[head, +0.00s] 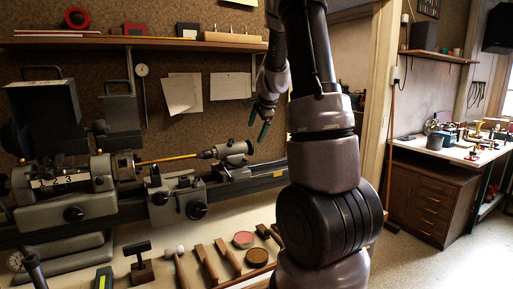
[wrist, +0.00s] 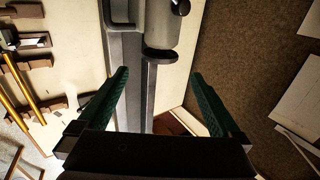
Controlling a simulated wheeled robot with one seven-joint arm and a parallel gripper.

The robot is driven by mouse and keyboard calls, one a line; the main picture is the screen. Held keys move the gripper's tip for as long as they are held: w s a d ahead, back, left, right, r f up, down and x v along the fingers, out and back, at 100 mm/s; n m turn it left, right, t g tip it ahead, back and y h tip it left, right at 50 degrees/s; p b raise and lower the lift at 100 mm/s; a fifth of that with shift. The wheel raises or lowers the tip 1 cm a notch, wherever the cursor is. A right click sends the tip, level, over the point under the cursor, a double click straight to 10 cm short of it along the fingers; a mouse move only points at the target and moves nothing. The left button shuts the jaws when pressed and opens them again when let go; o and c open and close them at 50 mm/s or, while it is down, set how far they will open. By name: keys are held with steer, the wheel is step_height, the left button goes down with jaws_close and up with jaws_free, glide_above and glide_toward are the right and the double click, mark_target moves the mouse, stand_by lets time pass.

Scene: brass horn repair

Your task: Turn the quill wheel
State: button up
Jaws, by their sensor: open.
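The lathe's tailstock (head: 229,153) stands at the right end of the grey bed in the head view. The quill wheel (head: 250,147) appears at its right end, small and hard to make out. In the wrist view the tailstock (wrist: 155,18) is at the top, and a dark rounded edge at its end looks like the quill wheel (wrist: 161,55). My gripper (head: 259,125) is above and slightly right of the wheel, with green fingers pointing down. In the wrist view my gripper (wrist: 160,73) is open and empty, its fingers apart on either side of the wheel's line, not touching it.
The lathe bed (head: 262,181) runs below the tailstock. A brass rod (head: 167,159) sits between headstock and tailstock. Wooden-handled tools (head: 204,262) and round tins (head: 244,240) lie on the bench in front. A pegboard wall (wrist: 255,90) with papers is close behind.

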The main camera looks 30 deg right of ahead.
mark_target(249, 147)
steer(key=x, duration=1)
steer(key=shift+w+f, duration=0.15)
steer(key=shift+f, duration=0.1)
steer(key=c, duration=1.2)
steer(key=shift+o, duration=0.2)
steer(key=shift+a+g, duration=0.1)
steer(key=shift+g, duration=0.3)
steer(key=shift+w+g, duration=0.15)
steer(key=shift+g, duration=1.05)
steer(key=g, duration=0.3)
steer(key=shift+g, duration=0.3)
steer(key=g, duration=0.4)
steer(key=shift+w+g, duration=0.1)
steer(key=shift+g, duration=0.3)
